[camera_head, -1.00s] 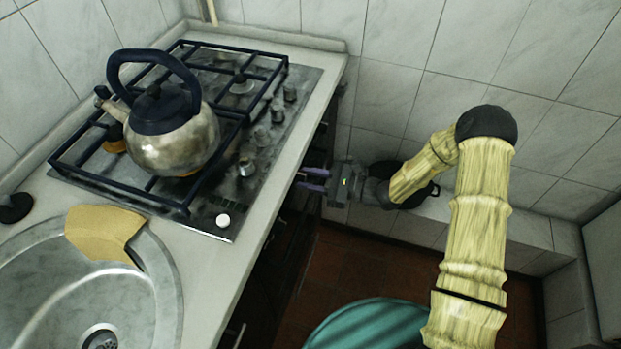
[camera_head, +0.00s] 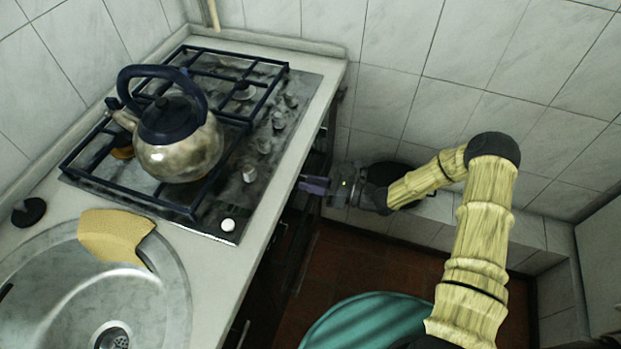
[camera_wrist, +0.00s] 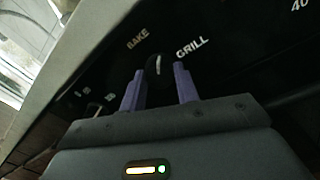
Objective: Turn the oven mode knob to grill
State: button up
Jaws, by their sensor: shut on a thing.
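The dark oven mode knob (camera_wrist: 154,68) shows in the wrist view on the black oven panel, with a pale pointer mark on its face. The word BAKE (camera_wrist: 137,38) is printed to its upper left and GRILL (camera_wrist: 192,47) to its upper right. The mark points roughly upward, between the two words. My gripper (camera_wrist: 158,84) has one purple finger on each side of the knob and is shut on it. In the head view my gripper (camera_head: 314,186) is at the oven front below the counter edge; the knob is hidden there.
A kettle (camera_head: 178,146) stands on the gas hob (camera_head: 240,210) above the oven. A sink (camera_head: 165,270) with a yellow cloth (camera_head: 116,236) is at lower left. The tiled wall (camera_head: 400,80) is close behind my arm. A teal round object (camera_head: 370,322) is at the bottom.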

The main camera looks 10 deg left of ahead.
jog(key=m+t+p, duration=0.1)
jog(key=m+p, duration=0.2)
jog(key=m, duration=0.9)
jog(key=shift+f, duration=0.15)
dwell(0.3)
jog(key=o, duration=1)
jog(key=shift+c, duration=0.2)
jog(key=shift+d, duration=0.1)
jog(key=s+d+f+b, duration=0.1)
jog(key=d, duration=1.6)
jog(key=shift+s+f, duration=0.2)
jog(key=shift+d, duration=0.1)
